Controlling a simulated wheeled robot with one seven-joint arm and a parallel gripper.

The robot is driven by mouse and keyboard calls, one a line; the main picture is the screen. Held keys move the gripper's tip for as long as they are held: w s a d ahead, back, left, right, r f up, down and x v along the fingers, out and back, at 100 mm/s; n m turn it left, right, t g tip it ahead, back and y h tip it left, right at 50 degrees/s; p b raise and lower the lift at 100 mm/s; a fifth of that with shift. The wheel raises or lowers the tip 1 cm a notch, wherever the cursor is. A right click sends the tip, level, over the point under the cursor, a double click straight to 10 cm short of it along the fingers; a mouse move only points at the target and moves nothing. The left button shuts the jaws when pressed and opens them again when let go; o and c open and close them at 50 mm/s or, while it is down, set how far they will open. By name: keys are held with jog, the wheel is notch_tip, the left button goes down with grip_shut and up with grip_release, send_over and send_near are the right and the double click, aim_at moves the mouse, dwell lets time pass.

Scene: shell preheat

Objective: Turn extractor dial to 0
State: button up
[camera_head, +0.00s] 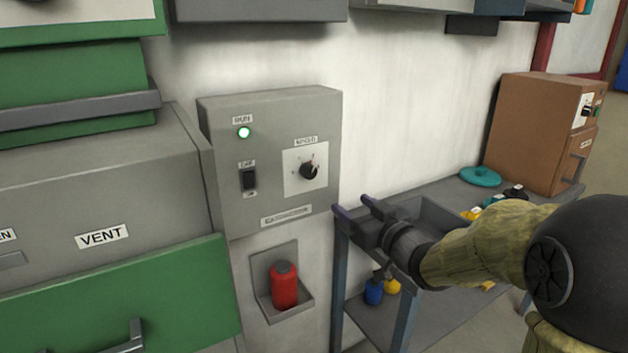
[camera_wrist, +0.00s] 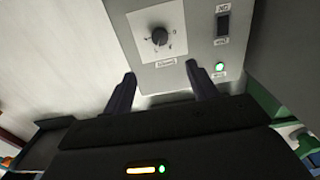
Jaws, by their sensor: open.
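A black dial (camera_head: 309,169) sits on a white square plate on the front of a grey wall-mounted control box (camera_head: 230,210). The dial also shows in the wrist view (camera_wrist: 159,36), above my gripper. The tick marks around it are too small to read. A black rocker switch (camera_head: 249,179) and a lit green lamp (camera_head: 244,132) are left of the dial in the head view. My gripper (camera_head: 353,211) is below and to the right of the dial, apart from the box. Its two fingers are open and empty in the wrist view (camera_wrist: 163,88).
A grey cart (camera_head: 450,186) with a brown cabinet (camera_head: 537,130) and a teal disc (camera_head: 480,176) stands right, behind my arm. A red bottle (camera_head: 284,286) sits in a wall holder below the box. A grey and green unit marked VENT (camera_head: 104,237) stands left.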

aim_at(311, 174)
jog(key=shift+w, duration=0.1)
jog(key=p+x, duration=0.1)
jog(key=x, duration=1.6)
jog(key=shift+w+a, duration=0.1)
jog(key=shift+a, duration=0.1)
jog(key=c, duration=1)
